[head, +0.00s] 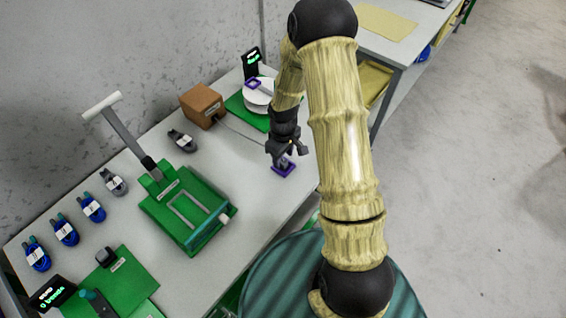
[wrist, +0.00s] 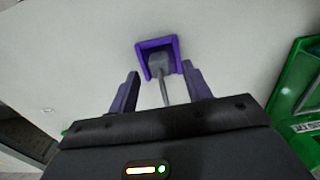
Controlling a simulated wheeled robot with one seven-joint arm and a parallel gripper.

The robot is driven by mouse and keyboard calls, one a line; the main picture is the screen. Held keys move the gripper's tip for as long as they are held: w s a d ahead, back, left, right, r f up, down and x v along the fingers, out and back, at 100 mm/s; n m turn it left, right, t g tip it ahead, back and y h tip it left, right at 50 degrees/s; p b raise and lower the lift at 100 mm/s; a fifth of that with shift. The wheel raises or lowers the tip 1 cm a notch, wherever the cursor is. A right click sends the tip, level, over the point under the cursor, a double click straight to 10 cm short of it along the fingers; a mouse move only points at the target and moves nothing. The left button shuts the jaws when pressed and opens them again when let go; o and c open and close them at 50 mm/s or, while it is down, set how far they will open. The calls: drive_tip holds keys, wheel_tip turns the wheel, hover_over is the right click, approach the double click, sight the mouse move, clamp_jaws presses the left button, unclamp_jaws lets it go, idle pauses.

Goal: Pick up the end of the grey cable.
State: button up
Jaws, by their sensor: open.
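The grey cable (head: 238,131) runs from a brown box over the white table toward my gripper. In the wrist view its end, a grey block (wrist: 158,64), sits inside a purple three-sided bracket (wrist: 156,43), with the thin cable leading back between my fingers. In the head view the purple bracket (head: 285,171) lies just below my gripper (head: 284,156), which partly hides the cable end. My gripper is open, with one dark purple finger on each side of the cable (wrist: 160,72). I cannot tell whether either finger touches it.
The brown box (head: 203,103) stands at the back. A white reel (head: 258,100) on a green mat is behind my gripper. A green lever press (head: 160,220) stands to the left. Several coiled cables (head: 65,230) lie farther left. The table's right edge is close to my gripper.

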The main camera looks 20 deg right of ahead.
sight(283, 161)
wheel_tip(283, 161, down, 2)
idle(0.5)
drive_tip(key=c, duration=1.1)
drive_tip(key=shift+o, duration=0.2)
drive_tip(key=shift+r, duration=0.1)
wheel_tip(283, 161, up, 10)
